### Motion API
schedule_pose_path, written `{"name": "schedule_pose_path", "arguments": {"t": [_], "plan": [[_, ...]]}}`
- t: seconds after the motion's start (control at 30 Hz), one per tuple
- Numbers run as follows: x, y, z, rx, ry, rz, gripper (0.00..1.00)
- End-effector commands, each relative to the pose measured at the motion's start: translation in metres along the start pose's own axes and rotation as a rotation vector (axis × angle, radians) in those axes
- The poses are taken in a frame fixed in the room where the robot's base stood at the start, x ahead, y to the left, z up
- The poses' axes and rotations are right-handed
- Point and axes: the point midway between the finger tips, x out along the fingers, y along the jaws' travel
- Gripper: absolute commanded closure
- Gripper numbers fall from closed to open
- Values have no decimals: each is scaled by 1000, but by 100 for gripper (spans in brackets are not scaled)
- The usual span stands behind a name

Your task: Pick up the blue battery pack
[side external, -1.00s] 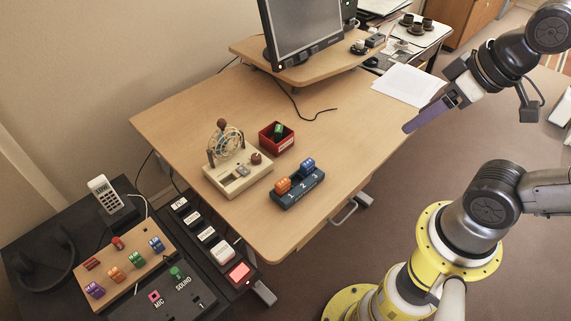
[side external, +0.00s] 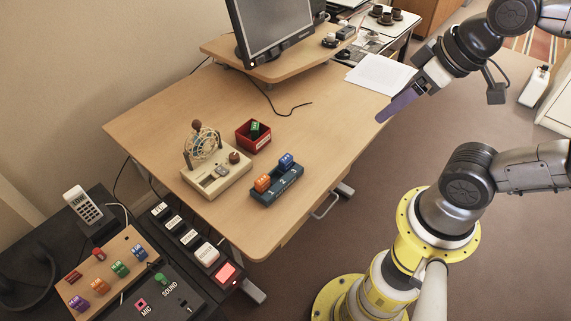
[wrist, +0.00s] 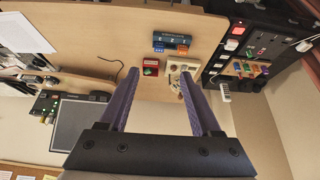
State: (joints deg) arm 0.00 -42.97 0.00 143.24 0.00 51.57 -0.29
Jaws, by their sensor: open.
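A blue battery pack (side external: 286,161) sits at the far end of a dark numbered dock (side external: 289,183) on the desk, with an orange pack (side external: 263,183) at its other end. In the wrist view the blue pack (wrist: 182,50) and orange pack (wrist: 158,48) show beside the dock's label. Another blue pack (side external: 139,251) is on the wooden side panel. My gripper (side external: 384,115) is over the desk's right edge, well to the right of the dock and above it. In the wrist view its purple fingers (wrist: 160,74) are apart with nothing between them.
A red box (side external: 243,138) with a green pack (side external: 256,128) inside is behind the dock. A cream device with a wheel (side external: 216,176) stands left of it. A monitor (side external: 273,30) on a riser and white papers (side external: 382,74) are at the back. The desk's middle is largely clear.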

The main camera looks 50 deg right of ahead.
Motion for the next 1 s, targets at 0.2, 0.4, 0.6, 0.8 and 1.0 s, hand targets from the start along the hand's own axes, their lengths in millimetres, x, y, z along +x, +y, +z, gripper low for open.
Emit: {"name": "schedule_pose_path", "arguments": {"t": [0.2,0.4,0.6,0.8,1.0], "plan": [[-5,0,-10,-231,31,4,35],[-3,0,-67,-690,35,13,35],[46,1,-130,-1130,-59,-37,35],[123,2,-166,-1427,-164,-143,35],[208,3,-167,-1545,-273,-273,35]]}}
